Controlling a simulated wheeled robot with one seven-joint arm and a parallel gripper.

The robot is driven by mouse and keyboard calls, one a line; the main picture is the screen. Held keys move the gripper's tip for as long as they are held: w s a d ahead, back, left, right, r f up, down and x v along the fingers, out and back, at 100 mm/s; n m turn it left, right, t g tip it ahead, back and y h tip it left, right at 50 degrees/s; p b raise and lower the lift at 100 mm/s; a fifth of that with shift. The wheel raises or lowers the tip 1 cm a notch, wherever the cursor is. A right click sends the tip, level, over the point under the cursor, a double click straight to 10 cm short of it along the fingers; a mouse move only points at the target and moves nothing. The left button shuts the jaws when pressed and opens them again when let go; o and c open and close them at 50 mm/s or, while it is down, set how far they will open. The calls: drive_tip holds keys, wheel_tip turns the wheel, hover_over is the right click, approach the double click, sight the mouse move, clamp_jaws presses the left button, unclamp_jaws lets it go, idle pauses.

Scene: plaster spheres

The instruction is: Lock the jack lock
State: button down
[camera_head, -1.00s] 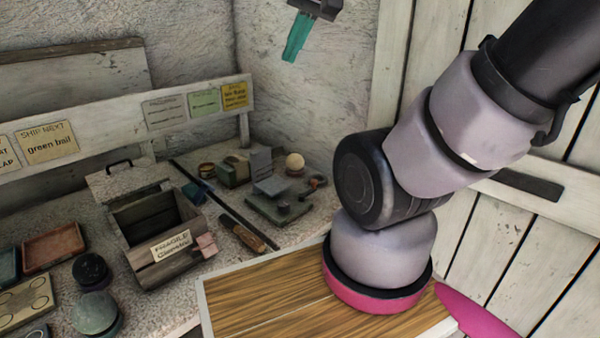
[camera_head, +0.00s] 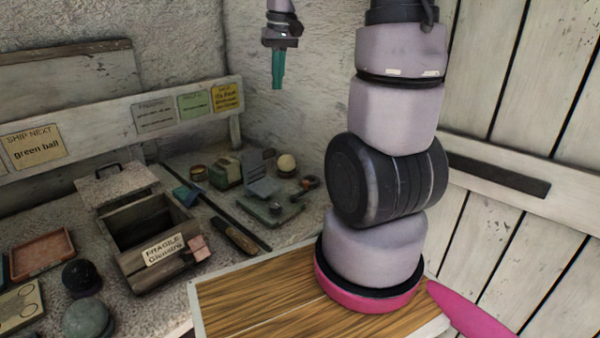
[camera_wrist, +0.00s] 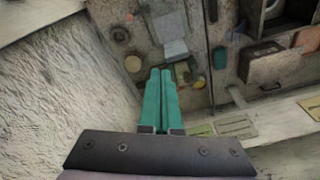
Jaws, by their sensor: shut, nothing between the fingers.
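A low grey-green device with a flat base plate (camera_head: 270,209) and a small dark round knob stands at the back right of the worktop. I take it for the jack, but its lock is too small to make out. A small orange-and-dark part (camera_head: 308,183) lies at its right. In the wrist view a pale grey plate (camera_wrist: 175,48) shows beyond the fingertips. My gripper (camera_head: 278,86) hangs high above the worktop near the back wall, teal fingers pointing down. In the wrist view my gripper (camera_wrist: 160,72) is shut and empty, apart from everything.
A pale ball (camera_head: 286,163) and a greenish block (camera_head: 226,172) stand behind the device. A dark bar (camera_head: 228,216) and a wooden-handled tool (camera_head: 236,236) lie left of it. An open FRAGILE box (camera_head: 150,262) stands farther left. A sign rail (camera_head: 110,122) runs behind.

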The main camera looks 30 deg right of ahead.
drive_tip(key=w+d+f+n+g, duration=0.1)
drive_tip(key=w+d+f, duration=0.1)
drive_tip(key=f, duration=0.4)
drive_tip(key=w+d+f+n+g, duration=0.1)
drive_tip(key=w+d+f+g, duration=0.1)
drive_tip(key=w+f, duration=0.2)
drive_tip(key=w+d+f+n+g, duration=0.1)
drive_tip(key=w+d+f, duration=0.1)
drive_tip(key=f, duration=0.8)
drive_tip(key=shift+w+d+f+h, duration=0.25)
drive_tip(key=shift+w+d+h, duration=0.15)
drive_tip(key=shift+w, duration=0.3)
drive_tip(key=s+f, duration=0.1)
drive_tip(key=f, duration=0.2)
drive_tip(key=s+f, duration=0.2)
drive_tip(key=f, duration=0.1)
drive_tip(key=s+d+f, duration=0.1)
drive_tip(key=s+f, duration=0.1)
drive_tip(key=f, duration=0.2)
drive_tip(key=shift+s, duration=0.15)
drive_tip(key=shift+s+d+f, duration=0.1)
drive_tip(key=shift+s+f, duration=0.05)
drive_tip(key=shift+s, duration=0.3)
